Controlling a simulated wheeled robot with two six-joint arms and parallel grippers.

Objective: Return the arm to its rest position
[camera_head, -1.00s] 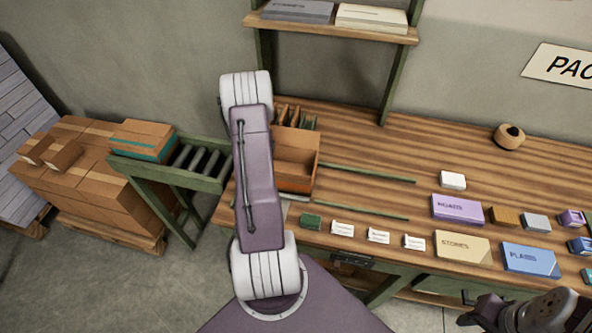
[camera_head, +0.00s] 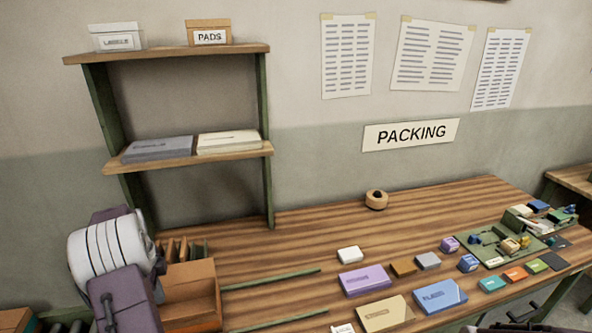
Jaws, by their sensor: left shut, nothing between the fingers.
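My left arm stands at the lower left, its purple link and white ribbed joint in front of the bench's left end. My left gripper (camera_head: 158,264) shows only as a small dark part beside the white joint. It is shut and empty, and most of it is hidden behind the arm. It is close to the open brown box (camera_head: 190,292) on the bench, and I cannot tell whether they touch. My right gripper cannot be made out; only a dark sliver shows at the bottom edge.
The wooden bench (camera_head: 300,245) has clear room at its back middle. Purple (camera_head: 364,280), tan (camera_head: 385,313) and blue (camera_head: 440,296) boxes lie toward the front. A green tray (camera_head: 490,252) with small items is at right. A shelf (camera_head: 190,154) rises behind my left arm.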

